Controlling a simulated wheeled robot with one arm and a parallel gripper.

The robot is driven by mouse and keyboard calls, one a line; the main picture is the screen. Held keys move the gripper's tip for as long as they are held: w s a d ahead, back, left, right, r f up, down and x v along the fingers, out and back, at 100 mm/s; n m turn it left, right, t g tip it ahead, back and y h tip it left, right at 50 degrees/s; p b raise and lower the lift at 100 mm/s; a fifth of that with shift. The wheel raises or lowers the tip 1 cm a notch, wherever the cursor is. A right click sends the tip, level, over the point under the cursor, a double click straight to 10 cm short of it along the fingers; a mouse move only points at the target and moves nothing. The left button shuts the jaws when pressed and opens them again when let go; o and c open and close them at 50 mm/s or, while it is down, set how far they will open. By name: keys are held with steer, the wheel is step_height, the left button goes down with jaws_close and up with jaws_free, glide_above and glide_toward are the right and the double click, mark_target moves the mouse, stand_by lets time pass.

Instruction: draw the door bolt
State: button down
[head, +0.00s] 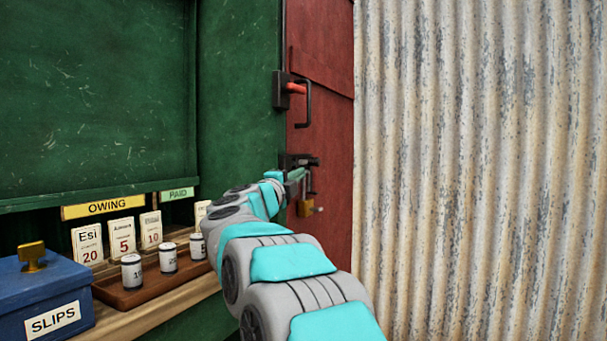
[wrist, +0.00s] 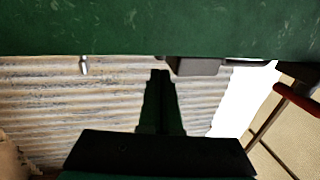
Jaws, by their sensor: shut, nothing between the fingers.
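The red door (head: 322,135) stands beside the green wall in the head view. A black bolt fitting (head: 300,160) sits at its left edge, partly hidden by my arm. A brass padlock (head: 306,208) hangs below the fitting. My gripper (head: 298,175) is at the fitting, small and largely hidden behind my wrist; I cannot tell whether it touches. In the wrist view my gripper (wrist: 160,75) points up the picture with its dark fingers together and empty. A grey-brown block (wrist: 195,66) lies just right of the fingertips; I cannot tell if it belongs to the bolt.
A black plate with a red lever (head: 293,88) and a black pull handle (head: 304,105) are above the bolt. Corrugated metal (head: 480,170) fills the right. At lower left, a shelf holds a blue slips box (head: 40,300), a wooden tray (head: 160,284) with weights, and cards.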

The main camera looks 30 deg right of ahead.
steer(key=v, duration=0.6)
steer(key=shift+s+a, duration=0.15)
steer(key=shift+a, duration=0.15)
